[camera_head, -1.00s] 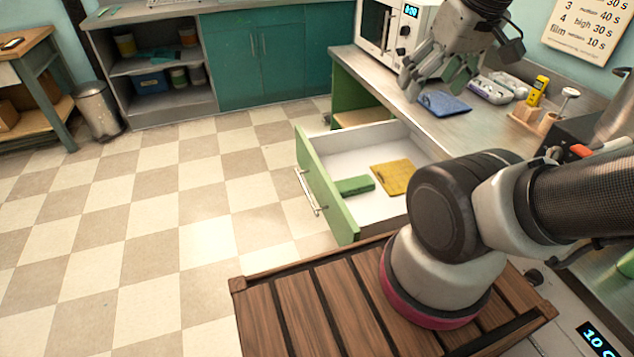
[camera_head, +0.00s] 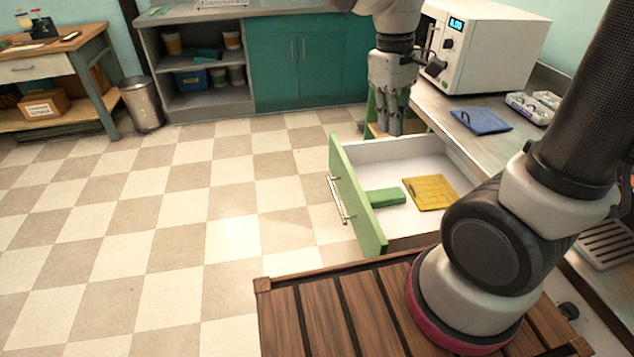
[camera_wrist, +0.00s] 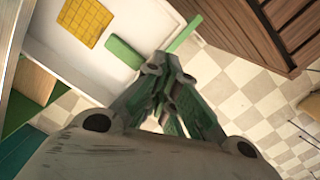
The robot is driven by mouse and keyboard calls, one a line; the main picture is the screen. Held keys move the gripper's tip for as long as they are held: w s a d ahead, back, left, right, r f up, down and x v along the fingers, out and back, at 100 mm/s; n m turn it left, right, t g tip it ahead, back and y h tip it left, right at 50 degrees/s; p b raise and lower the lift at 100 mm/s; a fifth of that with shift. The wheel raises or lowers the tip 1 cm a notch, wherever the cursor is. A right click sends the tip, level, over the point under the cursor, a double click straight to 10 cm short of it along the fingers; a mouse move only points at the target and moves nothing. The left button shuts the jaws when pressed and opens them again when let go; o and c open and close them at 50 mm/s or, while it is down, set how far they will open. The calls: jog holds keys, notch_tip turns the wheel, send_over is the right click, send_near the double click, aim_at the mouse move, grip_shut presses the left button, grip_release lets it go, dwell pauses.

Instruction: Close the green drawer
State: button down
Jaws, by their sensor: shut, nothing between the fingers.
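The green drawer (camera_head: 357,195) is pulled out from under the counter, with its green front and metal handle (camera_head: 337,200) facing left. Its white interior holds a green block (camera_head: 385,196) and a yellow cloth-like item (camera_head: 431,192). My gripper (camera_head: 389,130) is shut and empty, pointing down over the drawer's far side in the head view. In the wrist view the fingers (camera_wrist: 172,125) are together, and the drawer's green front (camera_wrist: 185,33) shows just past them, with the green block (camera_wrist: 124,53) and yellow item (camera_wrist: 87,24) inside. I cannot tell whether the fingers touch the drawer.
A blue folded cloth (camera_head: 481,121) and a white microwave (camera_head: 487,45) are on the counter. A bin (camera_head: 142,104) and a wooden table (camera_head: 57,60) stand at the far left. The checkered floor (camera_head: 235,200) left of the drawer is clear.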

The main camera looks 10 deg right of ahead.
jog(key=w+a+f+n+h, duration=0.2)
jog(key=w+a+f+n, duration=0.35)
jog(key=a+f, duration=0.4)
jog(key=w+a+f+n+h, duration=0.35)
jog(key=w+a+f, duration=0.35)
jog(key=f, duration=0.5)
jog(key=w+a+n+y, duration=0.1)
jog(key=w+a+n, duration=0.2)
jog(key=w, duration=0.3)
jog(key=d+f+n, duration=0.1)
jog(key=d+f, duration=0.7)
jog(key=shift+s+t, duration=0.15)
jog(key=shift+t, duration=0.25)
jog(key=shift+d+f, duration=0.1)
jog(key=shift+d, duration=0.05)
